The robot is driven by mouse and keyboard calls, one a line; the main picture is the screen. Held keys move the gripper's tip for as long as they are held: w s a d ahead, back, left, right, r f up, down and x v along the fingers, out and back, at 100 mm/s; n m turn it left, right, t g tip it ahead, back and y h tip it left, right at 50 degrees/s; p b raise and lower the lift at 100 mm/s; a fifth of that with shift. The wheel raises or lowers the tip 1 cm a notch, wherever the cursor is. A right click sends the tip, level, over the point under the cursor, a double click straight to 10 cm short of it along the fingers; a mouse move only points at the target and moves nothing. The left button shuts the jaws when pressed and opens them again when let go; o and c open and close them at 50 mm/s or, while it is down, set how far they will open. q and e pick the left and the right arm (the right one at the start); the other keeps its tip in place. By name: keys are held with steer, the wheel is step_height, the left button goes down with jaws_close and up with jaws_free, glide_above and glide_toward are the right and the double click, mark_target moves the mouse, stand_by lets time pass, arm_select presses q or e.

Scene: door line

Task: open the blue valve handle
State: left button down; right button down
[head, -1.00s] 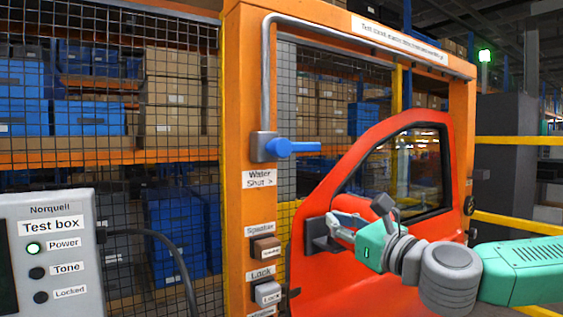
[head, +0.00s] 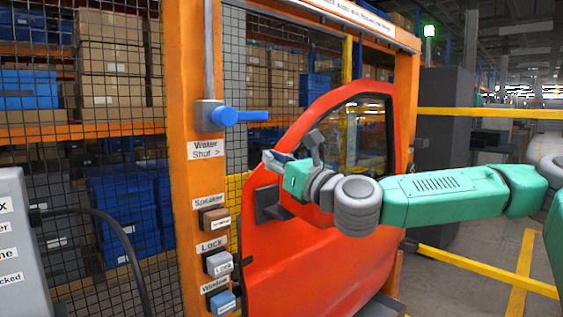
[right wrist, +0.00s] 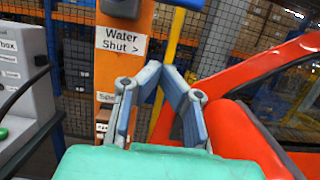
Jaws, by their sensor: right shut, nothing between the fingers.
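The blue valve handle (head: 240,116) points level to the right from its grey valve body (head: 212,115) on the orange post. Its lower edge also shows at the top of the right wrist view (right wrist: 184,4). A "Water Shut >" label (head: 205,149) sits below it. My right gripper (head: 268,158) is below and slightly right of the handle, in front of the red door, apart from the handle. In the right wrist view its two fingers (right wrist: 161,70) meet at the tips, with nothing between them. My left gripper is not in view.
The red car door (head: 290,255) with its black door handle (head: 270,204) stands right of the post (head: 180,200). Speaker, Lock (head: 218,263) and Window buttons line the post below. A grey test box (head: 20,240) is at left. Wire mesh (head: 120,160) and shelves stand behind.

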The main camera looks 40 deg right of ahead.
mark_target(239, 116)
steer(key=w+r+p, duration=0.2)
steer(key=w+r, duration=0.2)
steer(key=r, duration=0.1)
steer(key=shift+w+a, duration=0.25)
steer(key=shift+w, duration=0.1)
steer(key=shift+r, duration=0.1)
